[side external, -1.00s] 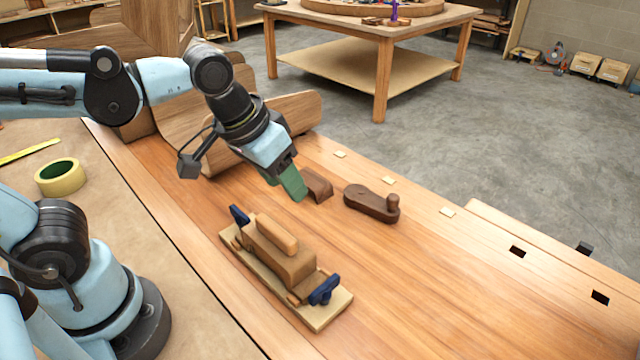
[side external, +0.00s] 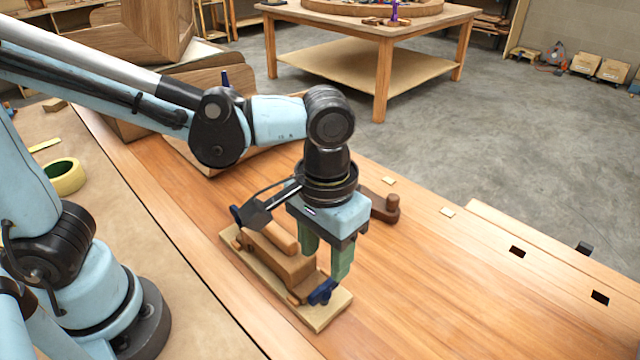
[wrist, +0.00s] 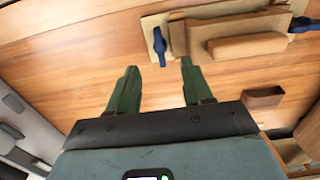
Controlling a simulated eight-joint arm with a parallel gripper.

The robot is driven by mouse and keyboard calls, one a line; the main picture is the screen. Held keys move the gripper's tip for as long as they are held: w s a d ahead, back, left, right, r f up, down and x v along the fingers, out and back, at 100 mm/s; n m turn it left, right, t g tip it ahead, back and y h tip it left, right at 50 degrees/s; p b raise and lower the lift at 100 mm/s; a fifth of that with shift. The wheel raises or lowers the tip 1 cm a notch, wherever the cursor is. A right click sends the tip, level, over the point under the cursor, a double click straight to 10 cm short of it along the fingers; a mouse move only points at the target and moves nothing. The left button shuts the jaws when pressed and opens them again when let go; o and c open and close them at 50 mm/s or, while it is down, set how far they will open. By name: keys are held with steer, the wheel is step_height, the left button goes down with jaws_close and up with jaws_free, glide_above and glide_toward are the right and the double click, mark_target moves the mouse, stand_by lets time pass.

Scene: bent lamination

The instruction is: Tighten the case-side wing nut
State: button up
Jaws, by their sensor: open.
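A wooden clamped form on a pale base board (side external: 318,317) lies on the bench, with a blue wing nut at each end. One wing nut (side external: 322,292) is at the near right end; the other (side external: 237,216) is at the far left end, closer to the curved wooden panels. My gripper (side external: 325,264) points down, open and empty, close behind the near right nut. In the wrist view, that nut (wrist: 160,45) shows just beyond the gap between my green fingers (wrist: 159,68). The far nut (wrist: 303,24) is at the right edge. No contact is clear.
A dark wooden plane-like tool (side external: 391,205) lies behind my gripper, partly hidden. A brown block (wrist: 263,97) shows in the wrist view. Curved wooden panels (side external: 185,150) stand at the back left.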

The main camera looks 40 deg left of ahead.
mark_target(325, 285)
steer(key=shift+f, duration=3.35)
jaws_close()
